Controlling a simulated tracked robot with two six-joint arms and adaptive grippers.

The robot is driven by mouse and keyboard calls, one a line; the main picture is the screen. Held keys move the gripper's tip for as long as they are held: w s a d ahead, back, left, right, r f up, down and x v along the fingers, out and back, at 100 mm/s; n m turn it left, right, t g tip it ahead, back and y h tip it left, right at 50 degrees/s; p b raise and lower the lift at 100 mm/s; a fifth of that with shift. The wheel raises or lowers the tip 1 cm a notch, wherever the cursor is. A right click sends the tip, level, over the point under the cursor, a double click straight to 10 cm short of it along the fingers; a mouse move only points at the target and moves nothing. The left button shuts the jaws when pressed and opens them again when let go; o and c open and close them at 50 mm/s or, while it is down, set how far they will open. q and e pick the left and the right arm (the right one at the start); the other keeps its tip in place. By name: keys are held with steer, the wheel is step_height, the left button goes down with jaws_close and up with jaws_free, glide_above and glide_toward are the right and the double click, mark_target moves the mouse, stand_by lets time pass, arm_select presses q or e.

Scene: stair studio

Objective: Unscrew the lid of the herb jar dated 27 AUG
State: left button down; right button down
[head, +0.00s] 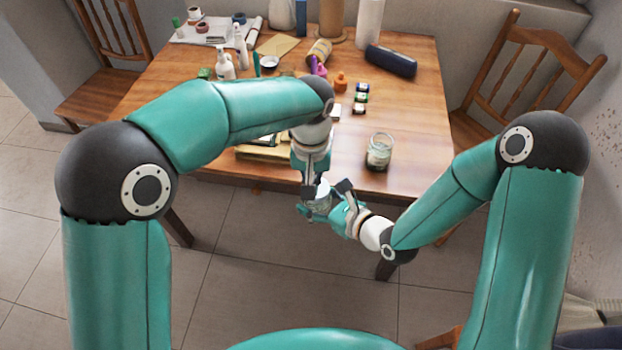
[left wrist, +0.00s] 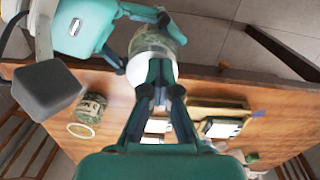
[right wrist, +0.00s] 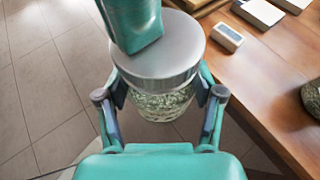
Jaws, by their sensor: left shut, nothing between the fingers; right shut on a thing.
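A glass jar of green herbs (right wrist: 162,105) with a flat silver-grey lid (right wrist: 180,60) is held upright in my right gripper (right wrist: 160,95), in front of the table edge. My right gripper is shut around the jar's glass sides, below the lid. The lid sits on the jar. My left gripper (left wrist: 156,98) is shut with nothing between its fingers, at the lid; whether the tips touch it I cannot tell. The jar's date is not readable. A second herb jar (head: 380,151) stands on the table at the front right; it also shows in the left wrist view (left wrist: 89,108).
The wooden table (head: 420,120) holds bottles, small pots and a dark blue case (head: 390,61) towards the back. Pale boards and a small white device (right wrist: 227,37) lie near the front edge. Chairs stand left and right (head: 540,60). Floor is open below the held jar.

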arm_select(q)
steer(key=n, duration=0.4)
steer(key=shift+s+d+f, duration=0.1)
steer(key=shift+s+f, duration=0.1)
steer(key=shift+f, duration=0.05)
steer(key=n, duration=0.4)
steer(key=shift+d+n, duration=0.2)
steer(key=shift+n, duration=0.1)
steer(key=n, duration=0.4)
steer(key=shift+d, duration=0.2)
steer(key=n, duration=0.4)
steer(key=shift+d+n, duration=0.1)
steer(key=shift+n, duration=0.2)
steer(key=c, duration=1.3)
jaws_free()
steer(key=shift+r, duration=0.1)
